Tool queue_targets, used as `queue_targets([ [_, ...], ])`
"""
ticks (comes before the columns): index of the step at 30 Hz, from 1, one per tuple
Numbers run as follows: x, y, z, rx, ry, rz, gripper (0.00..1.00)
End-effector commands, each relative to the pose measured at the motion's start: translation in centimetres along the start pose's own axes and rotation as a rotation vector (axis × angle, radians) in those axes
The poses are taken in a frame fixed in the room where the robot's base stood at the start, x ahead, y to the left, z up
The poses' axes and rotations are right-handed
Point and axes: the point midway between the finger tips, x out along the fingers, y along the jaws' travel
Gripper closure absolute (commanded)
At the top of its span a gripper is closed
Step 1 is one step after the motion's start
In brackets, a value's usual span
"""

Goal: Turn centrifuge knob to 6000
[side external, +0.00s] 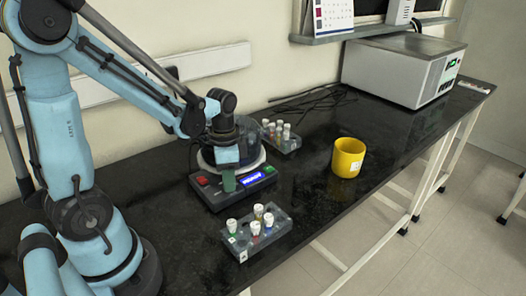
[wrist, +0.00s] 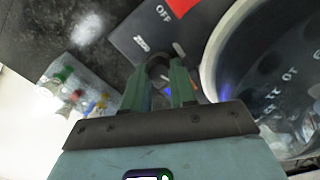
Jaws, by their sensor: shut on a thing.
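The centrifuge (side external: 246,191) stands on the black bench under my gripper, with a lit blue display (side external: 252,178), a red button (side external: 203,181) and a green button on its front panel. Its reading is too small to tell. My gripper (side external: 228,186) points down at the panel, left of the display. In the wrist view, my gripper's two green fingers (wrist: 162,84) are closed on the dark knob (wrist: 158,66), which is mostly hidden between them. The red OFF area (wrist: 182,5) lies beyond it, and the round rotor bowl (wrist: 275,85) with numbered slots is at the right.
A grey rack (side external: 270,240) of capped tubes stands in front of the centrifuge. Another tube rack (side external: 286,144) is behind it, near dark loose sticks (side external: 312,103). A yellow cup (side external: 348,158) and a large grey machine (side external: 398,72) stand to the right. The bench between them is clear.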

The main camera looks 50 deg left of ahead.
Motion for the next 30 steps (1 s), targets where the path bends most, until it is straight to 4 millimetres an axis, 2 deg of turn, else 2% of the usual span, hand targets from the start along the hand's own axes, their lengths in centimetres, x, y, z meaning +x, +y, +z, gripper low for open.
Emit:
queue_targets([
  [12, -0.01, 0.08, 0.00, 0.263, 0.001, 0.000, 1.00],
  [30, -0.01, 0.09, 0.00, 0.336, 0.001, 0.000, 1.00],
])
